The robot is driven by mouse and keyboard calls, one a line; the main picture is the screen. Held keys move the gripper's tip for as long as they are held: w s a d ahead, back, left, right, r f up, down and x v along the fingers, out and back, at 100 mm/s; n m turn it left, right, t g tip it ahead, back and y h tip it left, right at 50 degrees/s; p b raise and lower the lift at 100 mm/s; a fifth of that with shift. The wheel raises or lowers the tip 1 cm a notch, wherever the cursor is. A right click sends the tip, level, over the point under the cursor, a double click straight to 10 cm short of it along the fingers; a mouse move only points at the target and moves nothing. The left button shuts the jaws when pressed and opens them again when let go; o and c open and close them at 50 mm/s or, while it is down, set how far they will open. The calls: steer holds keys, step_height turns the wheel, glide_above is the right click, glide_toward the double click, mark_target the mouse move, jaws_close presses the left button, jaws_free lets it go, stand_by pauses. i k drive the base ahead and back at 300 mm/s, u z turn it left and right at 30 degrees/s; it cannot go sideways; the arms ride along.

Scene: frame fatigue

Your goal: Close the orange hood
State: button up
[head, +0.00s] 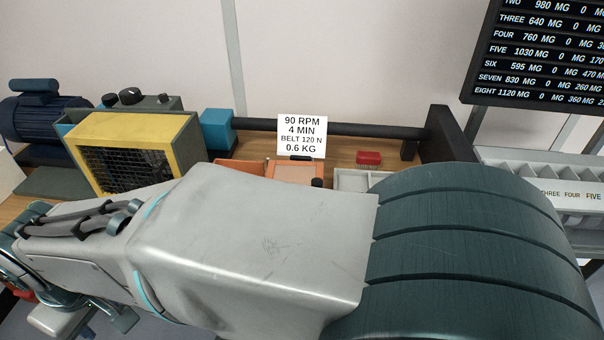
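Orange parts (296,172) show at the middle of the bench, just below the white sign. Another orange edge (240,165) shows to their left. My arm covers most of this area, so I cannot tell which part is the orange hood or how far open it stands. My arm stretches across the front of the view. Parts at its far end, at the lower left, may belong to my gripper (105,312). Its fingers are not clear, and I see no contact with the orange parts.
A yellow-framed mesh box (135,122) and a blue motor (45,115) stand at the left. A black bar (340,129) runs behind the sign (302,133). A red brush (368,158) and a compartment tray (540,180) are right.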

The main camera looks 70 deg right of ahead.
mark_target(282, 171)
steer(key=k, duration=1.15)
steer(key=z, duration=2.5)
steer(key=i, duration=0.25)
steer(key=u, duration=0.65)
